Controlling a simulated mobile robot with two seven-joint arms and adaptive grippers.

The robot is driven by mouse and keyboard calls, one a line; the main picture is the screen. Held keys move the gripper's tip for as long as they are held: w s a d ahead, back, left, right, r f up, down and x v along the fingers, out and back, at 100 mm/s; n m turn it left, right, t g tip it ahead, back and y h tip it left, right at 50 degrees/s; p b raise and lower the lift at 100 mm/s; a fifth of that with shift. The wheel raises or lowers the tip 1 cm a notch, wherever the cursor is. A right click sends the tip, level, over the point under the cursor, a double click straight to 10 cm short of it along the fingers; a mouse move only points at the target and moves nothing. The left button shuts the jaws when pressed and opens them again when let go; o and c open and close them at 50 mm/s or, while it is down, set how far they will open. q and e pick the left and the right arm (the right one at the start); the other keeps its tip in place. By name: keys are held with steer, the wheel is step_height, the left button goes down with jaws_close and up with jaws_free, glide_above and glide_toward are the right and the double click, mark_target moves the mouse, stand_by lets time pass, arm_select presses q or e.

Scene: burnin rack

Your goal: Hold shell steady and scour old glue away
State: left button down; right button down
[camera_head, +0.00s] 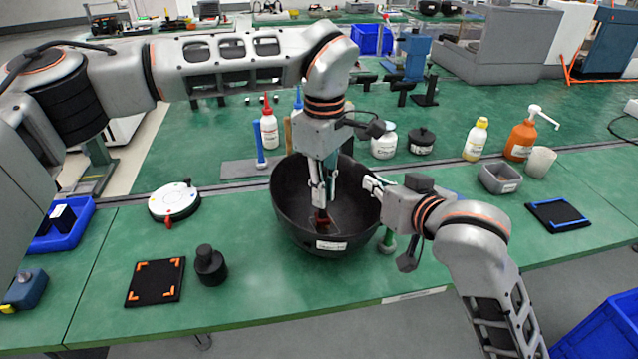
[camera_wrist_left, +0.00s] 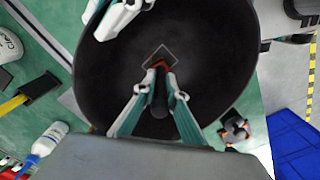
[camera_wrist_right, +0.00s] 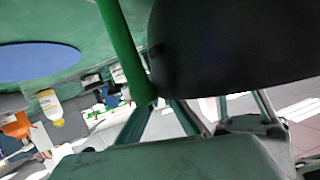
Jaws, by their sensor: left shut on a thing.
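The shell is a black bowl (camera_head: 285,215) with a white label on its front, standing on the green bench. My left gripper (camera_head: 321,205) points down inside it, shut on a dark-handled tool (camera_wrist_left: 160,98) with a red part at its end (camera_head: 322,222). In the left wrist view the red part is near a square outline (camera_wrist_left: 158,53) on the bowl floor; contact is unclear. My right gripper (camera_head: 374,187) is open at the bowl's right rim. The bowl wall (camera_wrist_right: 230,50) looms over its fingers in the right wrist view.
A green rod (camera_wrist_right: 124,50) stands close beside my right gripper. A black cylinder (camera_head: 210,266), an orange-cornered mat (camera_head: 155,282) and a round white device (camera_head: 174,201) lie left. Bottles, including an orange pump bottle (camera_head: 521,140), stand behind.

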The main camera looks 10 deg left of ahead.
arm_select(q)
steer(key=shift+s+d, duration=0.35)
steer(key=shift+s, duration=0.2)
steer(key=shift+s+d, duration=0.3)
steer(key=shift+s, duration=0.2)
steer(key=shift+w+f, duration=0.1)
steer(key=shift+f, duration=0.15)
step_height(320, 180, up, 7)
